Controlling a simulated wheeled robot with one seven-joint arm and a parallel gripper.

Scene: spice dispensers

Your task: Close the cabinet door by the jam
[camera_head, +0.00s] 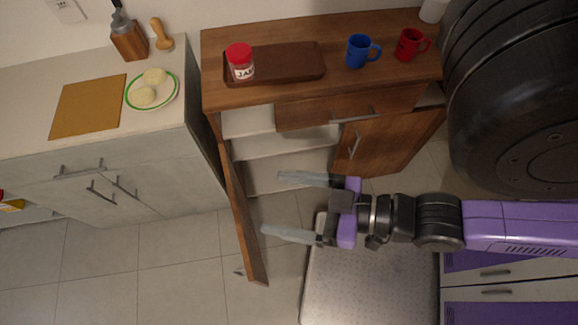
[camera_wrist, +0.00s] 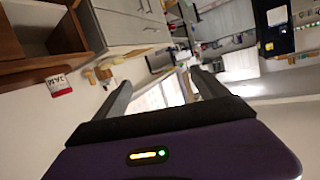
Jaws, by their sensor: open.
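The wooden cabinet (camera_head: 215,60) stands against the wall in the head view. Its left door (camera_head: 243,215) is swung wide open toward the front, seen nearly edge-on, baring white shelves. Its right door (camera_head: 375,150) is shut. The jam jar (camera_head: 240,64), with a red lid and a white label, stands at the left end of a brown tray on the cabinet top, above the open door's side. The jar also shows in the wrist view (camera_wrist: 60,85). My gripper (camera_head: 272,205) is open and empty, in front of the cabinet, to the right of the open door and apart from it.
A blue mug (camera_head: 358,50) and a red mug (camera_head: 409,44) stand on the cabinet top. A drawer (camera_head: 340,108) sits slightly out beneath it. A grey counter (camera_head: 165,75) with a plate (camera_head: 152,89) is at left. The floor left of the open door is clear.

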